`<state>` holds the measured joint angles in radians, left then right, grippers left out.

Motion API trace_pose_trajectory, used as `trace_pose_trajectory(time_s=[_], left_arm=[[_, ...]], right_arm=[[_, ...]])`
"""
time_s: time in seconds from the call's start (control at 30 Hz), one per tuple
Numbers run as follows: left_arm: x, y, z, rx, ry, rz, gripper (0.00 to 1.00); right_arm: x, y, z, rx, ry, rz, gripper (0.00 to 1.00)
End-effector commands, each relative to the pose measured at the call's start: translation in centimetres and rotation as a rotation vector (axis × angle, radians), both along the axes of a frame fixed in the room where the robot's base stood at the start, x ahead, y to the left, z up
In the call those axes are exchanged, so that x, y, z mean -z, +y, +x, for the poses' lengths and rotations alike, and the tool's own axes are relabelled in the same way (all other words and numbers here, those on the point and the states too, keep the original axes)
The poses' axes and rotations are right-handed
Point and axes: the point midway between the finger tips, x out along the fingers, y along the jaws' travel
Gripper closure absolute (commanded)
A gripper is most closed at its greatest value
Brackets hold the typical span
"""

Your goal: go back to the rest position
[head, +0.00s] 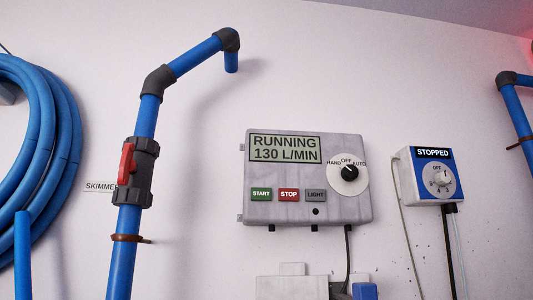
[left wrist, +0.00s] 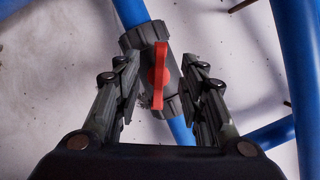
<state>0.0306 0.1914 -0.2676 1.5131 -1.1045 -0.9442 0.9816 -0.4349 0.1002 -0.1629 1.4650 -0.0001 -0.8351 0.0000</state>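My left gripper (left wrist: 159,65) shows in the left wrist view. Its two dark fingers are spread apart, with nothing gripped. A red valve handle (left wrist: 159,75) lies between and beyond the fingers, with a gap on each side. It sits on a dark grey valve body (left wrist: 135,40) on a blue pipe (left wrist: 131,11), and points roughly along the pipe. Neither gripper shows in the head view. My right gripper is in neither view.
In the head view, a blue pipe (head: 124,245) carries a red-handled valve (head: 126,163). A control box (head: 307,177) reads RUNNING 130 L/MIN. A smaller box (head: 432,175) reads STOPPED. A coiled blue hose (head: 62,150) hangs left. Blue tubing (left wrist: 298,60) flanks the gripper in the wrist view.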

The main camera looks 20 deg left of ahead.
Motion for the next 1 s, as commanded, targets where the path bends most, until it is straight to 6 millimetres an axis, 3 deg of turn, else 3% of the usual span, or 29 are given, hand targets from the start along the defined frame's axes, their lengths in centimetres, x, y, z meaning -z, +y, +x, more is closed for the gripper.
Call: trace_pose_trajectory(time_s=[0.2, 0.77, 0.87, 0.97, 1.0], left_arm=[[0.1, -0.9, -1.4, 0.000, 0.001, -0.001, 0.63], [0.1, -0.9, -1.5, 0.000, 0.001, -0.001, 0.63], [1.2, -1.0, -2.0, 0.004, 0.034, -0.011, 0.63], [4.7, -1.5, -3.9, 0.018, 0.137, -0.046, 0.63], [6.7, -1.8, -5.1, 0.029, 0.197, -0.068, 0.63]], right_arm=[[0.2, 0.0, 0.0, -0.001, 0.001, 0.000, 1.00], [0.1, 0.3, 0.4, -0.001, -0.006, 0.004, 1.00], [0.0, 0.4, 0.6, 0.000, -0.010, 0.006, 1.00], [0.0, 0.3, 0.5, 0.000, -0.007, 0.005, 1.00], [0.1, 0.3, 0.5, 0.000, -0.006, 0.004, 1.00]])
